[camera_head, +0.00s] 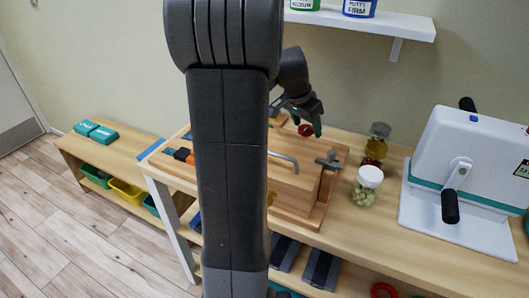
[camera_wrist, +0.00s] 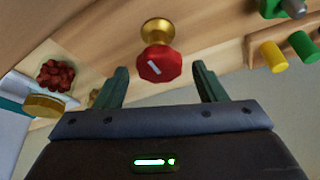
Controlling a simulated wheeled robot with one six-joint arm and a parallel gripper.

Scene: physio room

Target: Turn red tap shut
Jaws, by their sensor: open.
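The red tap (camera_wrist: 158,66) is an eight-sided knob with a short white line slanting down to the right. It sits on a round brass base (camera_wrist: 157,30) fixed to a wooden board. My gripper (camera_wrist: 161,70) is open, with one dark green finger on each side of the knob and a visible gap on both sides. In the head view the red tap (camera_head: 305,130) shows small and partly hidden just below my gripper (camera_head: 308,117), at the back of the wooden board. My arm column hides part of the board.
A grey T-shaped handle (camera_head: 328,161) and a bent metal bar (camera_head: 285,157) stand near the tap. A white-lidded jar (camera_head: 366,188), an amber jar (camera_head: 376,143) and a white crank machine (camera_head: 465,160) are to the right. A wall shelf (camera_head: 400,24) hangs above.

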